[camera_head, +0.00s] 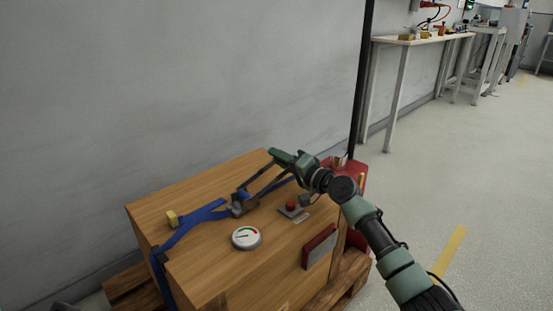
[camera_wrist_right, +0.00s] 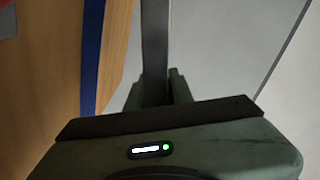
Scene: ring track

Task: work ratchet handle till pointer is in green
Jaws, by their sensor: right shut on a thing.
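The ratchet (camera_head: 238,208) sits on a blue strap (camera_head: 200,215) across the top of a wooden crate (camera_head: 205,270). Its dark handle stands raised and slants up to the right, to my right gripper (camera_head: 279,157). The right gripper is shut on the handle near its upper end. In the right wrist view, the grey handle bar (camera_wrist_right: 155,45) runs up from between the fingers. The round white gauge (camera_head: 246,238) lies on the crate top, with green and red marks. Its dark pointer is small and seems to lie off the green mark. My left gripper is in neither view.
A small box with a red button (camera_head: 292,209) stands right of the ratchet. A yellow block (camera_head: 172,218) lies near the crate's left edge. The grey wall (camera_head: 200,80) stands close behind. Open floor (camera_head: 480,190) lies to the right, with a workbench (camera_head: 405,41) beyond.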

